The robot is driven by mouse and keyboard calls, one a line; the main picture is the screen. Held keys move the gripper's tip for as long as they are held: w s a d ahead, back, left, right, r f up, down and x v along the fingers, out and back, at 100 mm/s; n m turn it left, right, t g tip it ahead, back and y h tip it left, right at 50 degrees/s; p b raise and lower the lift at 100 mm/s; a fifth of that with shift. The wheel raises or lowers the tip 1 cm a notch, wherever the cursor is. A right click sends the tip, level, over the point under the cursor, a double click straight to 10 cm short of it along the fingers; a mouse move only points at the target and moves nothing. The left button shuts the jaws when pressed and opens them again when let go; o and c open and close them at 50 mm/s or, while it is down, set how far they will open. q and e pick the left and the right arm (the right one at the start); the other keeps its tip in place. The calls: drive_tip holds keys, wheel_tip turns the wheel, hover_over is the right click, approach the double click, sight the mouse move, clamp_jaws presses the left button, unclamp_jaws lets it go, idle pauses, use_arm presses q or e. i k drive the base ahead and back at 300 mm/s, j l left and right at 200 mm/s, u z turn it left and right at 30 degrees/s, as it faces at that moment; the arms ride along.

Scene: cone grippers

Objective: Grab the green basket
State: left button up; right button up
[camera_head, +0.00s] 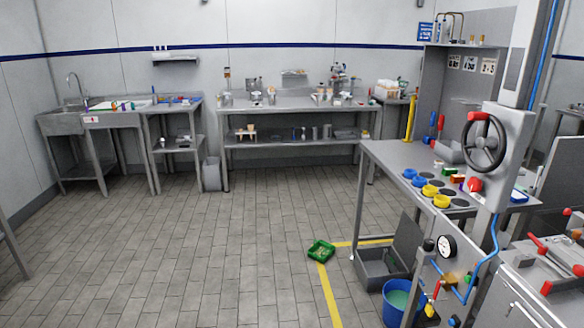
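The green basket (320,251) is small and sits on the tiled floor, right of the picture's middle. It lies at the corner of a yellow floor line and is turned at an angle. Something small and lighter seems to lie in it, too small to make out. Neither of my grippers shows in the head view.
A grey bin (376,268) and a blue bucket (397,302) stand right of the basket. Steel tables (298,140) line the back wall. The floor (180,250) to the left is clear.

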sight(321, 251)
drive_tip(key=i, duration=3.5)
drive_tip(key=i+z, duration=0.25)
drive_tip(key=i, duration=0.25)
drive_tip(key=i+j+z, duration=0.25)
drive_tip(key=i, duration=0.2)
